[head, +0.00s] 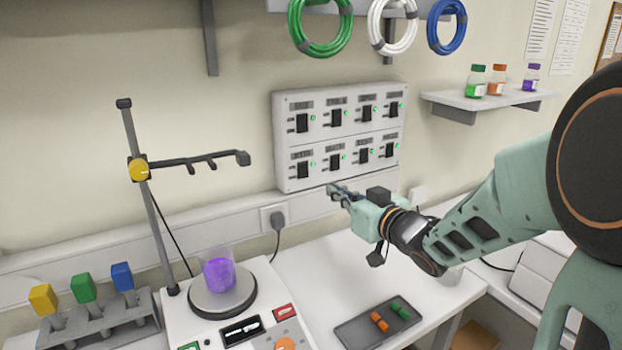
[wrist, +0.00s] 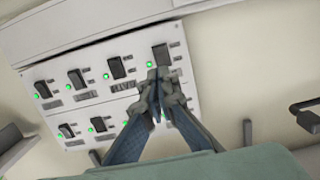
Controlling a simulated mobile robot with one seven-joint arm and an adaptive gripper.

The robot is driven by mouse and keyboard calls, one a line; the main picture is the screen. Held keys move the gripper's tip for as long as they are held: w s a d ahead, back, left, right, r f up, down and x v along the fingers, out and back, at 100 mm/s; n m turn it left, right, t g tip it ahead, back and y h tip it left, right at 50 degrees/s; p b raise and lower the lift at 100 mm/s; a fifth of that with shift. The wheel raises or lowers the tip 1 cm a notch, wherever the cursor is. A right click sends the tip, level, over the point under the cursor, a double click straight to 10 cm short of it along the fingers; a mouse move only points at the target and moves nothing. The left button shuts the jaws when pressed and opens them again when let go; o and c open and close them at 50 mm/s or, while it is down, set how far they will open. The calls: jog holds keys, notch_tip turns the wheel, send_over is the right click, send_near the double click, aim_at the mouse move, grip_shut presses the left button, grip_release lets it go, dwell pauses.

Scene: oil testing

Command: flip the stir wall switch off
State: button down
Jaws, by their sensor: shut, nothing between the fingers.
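The white wall switch panel (head: 282,150) holds two rows of black switches, each beside a lit green lamp. The labels are too small and blurred to read, so I cannot tell which switch is stir. My gripper (head: 335,188) is shut and empty, just in front of the panel's lower edge. In the wrist view the fingertips (wrist: 157,75) lie over the panel (wrist: 95,108), close to one black switch (wrist: 161,55). The fingers partly hide another switch in the other row. I cannot tell whether the fingertips touch the panel.
A stirrer plate (head: 190,328) with a beaker of purple liquid (head: 219,274) and a clamp stand (head: 147,200) is at the left. A dark tray (head: 355,333) with small orange and green pieces lies on the bench. A plug (head: 277,218) sits in the wall socket below the panel.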

aim_at(305, 174)
jog(key=p+x, duration=0.1)
jog(key=x, duration=1)
jog(key=shift+w+a, duration=0.15)
jog(key=shift+f, duration=0.1)
jog(key=b, duration=0.3)
jog(key=shift+w+a+f, duration=0.15)
jog(key=shift+w+f, duration=0.1)
jog(key=shift+f, duration=0.15)
jog(key=shift+t+y+b, duration=0.4)
jog(key=shift+t+b, duration=0.1)
jog(key=shift+b, duration=0.65)
jog(key=b, duration=0.3)
jog(key=shift+w+t, duration=0.1)
jog(key=shift+t, duration=0.2)
jog(key=shift+a+r+y+b, duration=0.1)
jog(key=shift+r+y+b, duration=0.05)
jog(key=shift+y+b, duration=0.15)
jog(key=shift+r, duration=0.25)
jog(key=shift+f, duration=0.15)
